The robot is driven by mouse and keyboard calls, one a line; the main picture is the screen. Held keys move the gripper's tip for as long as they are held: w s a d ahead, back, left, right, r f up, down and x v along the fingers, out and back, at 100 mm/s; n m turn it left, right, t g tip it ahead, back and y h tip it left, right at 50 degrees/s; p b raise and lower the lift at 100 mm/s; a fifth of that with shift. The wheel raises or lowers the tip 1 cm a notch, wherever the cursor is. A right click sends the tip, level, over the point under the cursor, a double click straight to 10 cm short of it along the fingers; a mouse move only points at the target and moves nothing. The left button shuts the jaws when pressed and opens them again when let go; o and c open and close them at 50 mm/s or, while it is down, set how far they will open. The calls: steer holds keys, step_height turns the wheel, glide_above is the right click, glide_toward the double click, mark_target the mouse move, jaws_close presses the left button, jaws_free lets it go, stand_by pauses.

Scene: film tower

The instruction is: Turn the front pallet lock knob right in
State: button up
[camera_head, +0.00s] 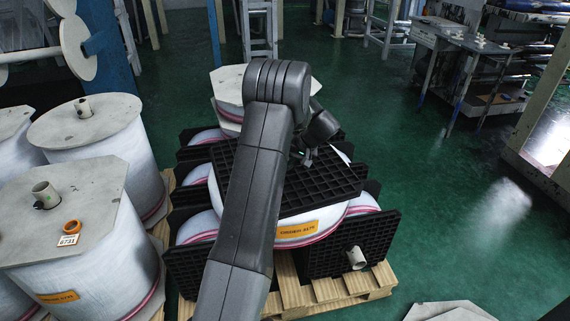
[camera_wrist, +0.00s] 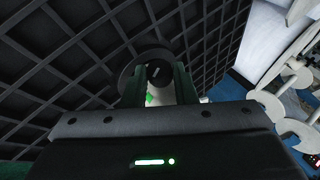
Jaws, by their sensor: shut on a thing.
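The front pallet lock knob (camera_wrist: 152,60) is a dark round knob with a short pale mark on its face, set against a black lattice panel (camera_wrist: 75,60) in the wrist view. My gripper (camera_wrist: 158,84) has its two fingers on either side of the knob and is shut on it. In the head view my gripper (camera_head: 308,158) is at the black lattice top (camera_head: 325,188) of the film tower, partly behind my arm. The knob cannot be made out there. How far the knob is turned in cannot be told.
The tower holds white wrapped rolls, one with an orange label (camera_head: 297,229), on a wooden pallet (camera_head: 325,292). A black lattice side panel (camera_head: 384,243) stands at front right. More wrapped rolls (camera_head: 92,223) crowd the left.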

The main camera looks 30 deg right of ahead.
steer(key=y, duration=0.1)
steer(key=m+t+y+b, duration=0.1)
steer(key=y, duration=0.1)
steer(key=f+t+y+b, duration=0.1)
steer(key=y, duration=0.1)
steer(key=shift+s+d, duration=0.1)
steer(key=shift+d, duration=0.3)
steer(key=shift+m+y, duration=0.3)
steer(key=o, duration=1)
steer(key=shift+r, duration=0.1)
steer(key=v, duration=1.3)
steer(key=shift+s+d, duration=0.3)
